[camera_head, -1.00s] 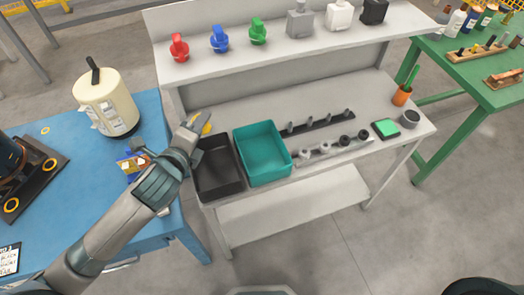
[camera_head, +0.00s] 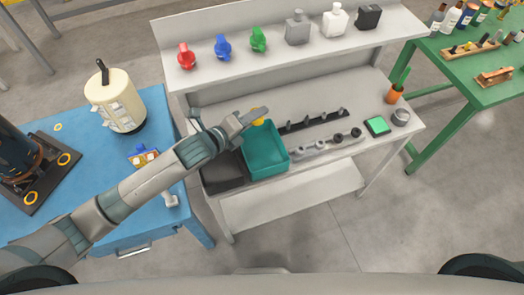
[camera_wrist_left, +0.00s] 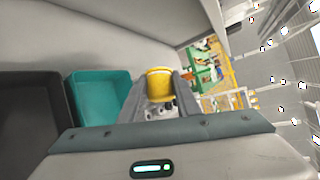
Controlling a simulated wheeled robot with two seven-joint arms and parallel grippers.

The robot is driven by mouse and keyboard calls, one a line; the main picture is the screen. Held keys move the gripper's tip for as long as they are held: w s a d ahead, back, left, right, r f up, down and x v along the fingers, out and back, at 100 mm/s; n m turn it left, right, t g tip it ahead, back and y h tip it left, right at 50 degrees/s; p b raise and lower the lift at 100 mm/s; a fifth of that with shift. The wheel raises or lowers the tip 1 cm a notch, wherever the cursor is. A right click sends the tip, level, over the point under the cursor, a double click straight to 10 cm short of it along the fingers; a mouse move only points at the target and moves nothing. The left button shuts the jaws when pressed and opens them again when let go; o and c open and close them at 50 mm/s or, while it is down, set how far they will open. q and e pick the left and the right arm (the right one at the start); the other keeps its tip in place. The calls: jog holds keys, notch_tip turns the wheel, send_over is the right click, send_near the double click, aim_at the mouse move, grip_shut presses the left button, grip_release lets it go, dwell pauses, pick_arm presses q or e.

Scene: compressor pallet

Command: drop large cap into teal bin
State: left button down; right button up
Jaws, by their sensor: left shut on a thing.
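The large cap (camera_wrist_left: 159,83) is yellow and sits between the fingertips of my left gripper (camera_wrist_left: 160,97) in the left wrist view. In the head view the yellow cap (camera_head: 258,121) shows just under the tip of my left gripper (camera_head: 255,115), over the back left part of the teal bin (camera_head: 281,165). The gripper is shut on the cap. The teal bin also shows in the left wrist view (camera_wrist_left: 98,98), left of the fingers. My gripper partly hides the bin's back left corner in the head view. My right gripper is out of view.
A dark bin (camera_head: 222,176) stands directly left of the teal bin, partly under my arm. Right of it are a black rack (camera_head: 312,122) and a grey rack with fittings (camera_head: 325,145). The upper shelf (camera_head: 275,62) runs behind, holding coloured parts. A blue table (camera_head: 120,200) is at left.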

pick_arm(q)
jog(key=shift+f, duration=0.15)
notch_tip(320, 180, down, 2)
jog(key=b, duration=0.2)
jog(key=shift+f+b, duration=0.2)
jog(key=shift+b, duration=0.15)
jog(key=shift+f+b, duration=1.6)
jog(key=shift+f, duration=0.05)
jog(key=c, duration=1.3)
grip_release()
jog(key=shift+o, duration=0.2)
jog(key=shift+s+a, duration=0.1)
